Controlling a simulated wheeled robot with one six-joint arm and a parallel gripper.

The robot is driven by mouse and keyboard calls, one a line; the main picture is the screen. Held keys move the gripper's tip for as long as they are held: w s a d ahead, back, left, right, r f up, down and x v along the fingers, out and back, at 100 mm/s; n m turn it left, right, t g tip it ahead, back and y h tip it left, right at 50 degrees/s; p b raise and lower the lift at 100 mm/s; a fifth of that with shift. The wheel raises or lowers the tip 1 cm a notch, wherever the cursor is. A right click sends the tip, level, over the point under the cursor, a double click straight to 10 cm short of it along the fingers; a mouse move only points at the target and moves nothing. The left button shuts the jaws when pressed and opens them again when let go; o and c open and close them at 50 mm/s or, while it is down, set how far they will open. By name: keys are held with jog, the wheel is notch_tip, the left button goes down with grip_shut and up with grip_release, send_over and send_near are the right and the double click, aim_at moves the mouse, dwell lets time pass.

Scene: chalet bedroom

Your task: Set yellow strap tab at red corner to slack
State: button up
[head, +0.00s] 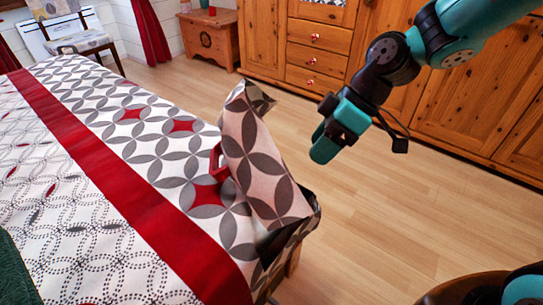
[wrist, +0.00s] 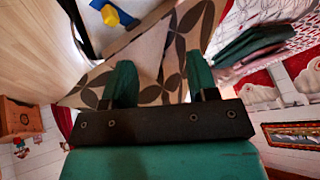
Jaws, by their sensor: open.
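The yellow tab (wrist: 110,15) shows at the top of the wrist view, against a blue piece on a pale surface. I cannot tell its setting. It is hidden in the head view. A red piece (head: 216,163) sits at the bed corner, beside a raised flap of patterned cover (head: 262,170). My gripper (head: 324,148) is in the air to the right of the flap. In the wrist view its two fingers (wrist: 160,78) are apart, with patterned cloth behind them. The tab lies beyond the fingertips, apart from them.
The bed (head: 100,130) fills the left side. Wooden cabinets (head: 450,120) line the back right, and a wooden chest (head: 210,38) stands at the back. A chair (head: 78,35) is at the far left. The wooden floor (head: 390,200) right of the bed is clear.

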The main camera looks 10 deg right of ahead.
jog(key=w+d+f+n+y+p, duration=0.2)
jog(key=w+d+f+n+p, duration=0.25)
jog(key=w+p, duration=0.4)
jog(key=shift+t, duration=0.4)
jog(key=b+x, duration=0.2)
jog(key=x, duration=1.5)
jog(key=shift+w+a+f, duration=0.1)
jog(key=shift+a+f, duration=0.1)
jog(key=shift+a, duration=0.2)
grip_shut()
